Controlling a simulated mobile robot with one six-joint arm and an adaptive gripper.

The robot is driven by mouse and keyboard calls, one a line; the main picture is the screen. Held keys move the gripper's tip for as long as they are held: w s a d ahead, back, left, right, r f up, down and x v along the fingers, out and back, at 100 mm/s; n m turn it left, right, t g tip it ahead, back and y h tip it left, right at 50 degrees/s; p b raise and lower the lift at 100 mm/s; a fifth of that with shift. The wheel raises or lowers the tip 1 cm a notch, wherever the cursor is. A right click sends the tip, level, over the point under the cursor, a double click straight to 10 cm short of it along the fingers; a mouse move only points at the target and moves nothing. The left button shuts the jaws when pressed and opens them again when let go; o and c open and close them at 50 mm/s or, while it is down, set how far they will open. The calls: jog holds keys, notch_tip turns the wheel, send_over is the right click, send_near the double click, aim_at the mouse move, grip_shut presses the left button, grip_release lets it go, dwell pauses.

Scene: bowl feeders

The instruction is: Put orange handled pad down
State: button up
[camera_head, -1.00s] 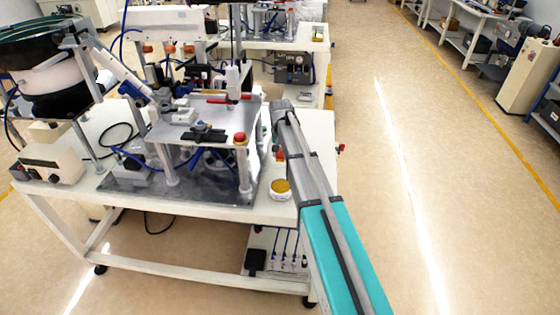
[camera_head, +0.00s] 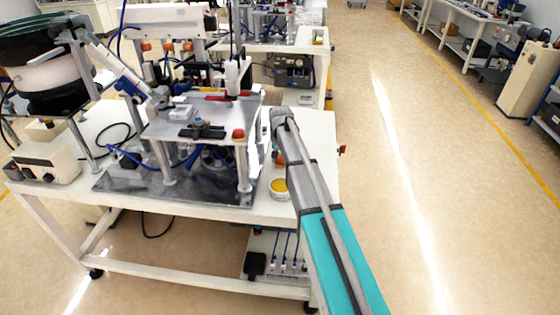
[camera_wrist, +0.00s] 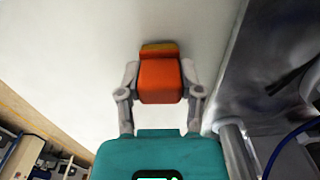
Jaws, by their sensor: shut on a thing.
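The orange handled pad (camera_wrist: 160,80) shows in the wrist view as an orange block with a darker yellow-brown strip along its far end. My gripper (camera_wrist: 160,88) is shut on its orange part, one finger on each side. Beyond the pad is the white table top (camera_wrist: 70,50); I cannot tell whether the pad touches it.
A metal fixture plate (camera_head: 225,204) with posts and a raised platform stands left of my arm. A round yellow-topped container (camera_head: 280,188) sits near the table's front edge. A bowl feeder (camera_head: 50,75) is at the far left. Open floor lies to the right.

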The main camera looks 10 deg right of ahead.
jog(key=shift+f, duration=0.1)
jog(key=o, duration=1)
jog(key=shift+r, duration=0.2)
notch_tip(320, 180, up, 12)
jog(key=p, duration=1.2)
dwell(0.4)
jog(key=s+n, duration=0.1)
jog(key=s, duration=0.8)
jog(key=s+n, duration=0.1)
jog(key=s, duration=0.9)
jog(key=s+n, duration=0.1)
jog(key=s, duration=0.9)
jog(key=shift+n, duration=0.3)
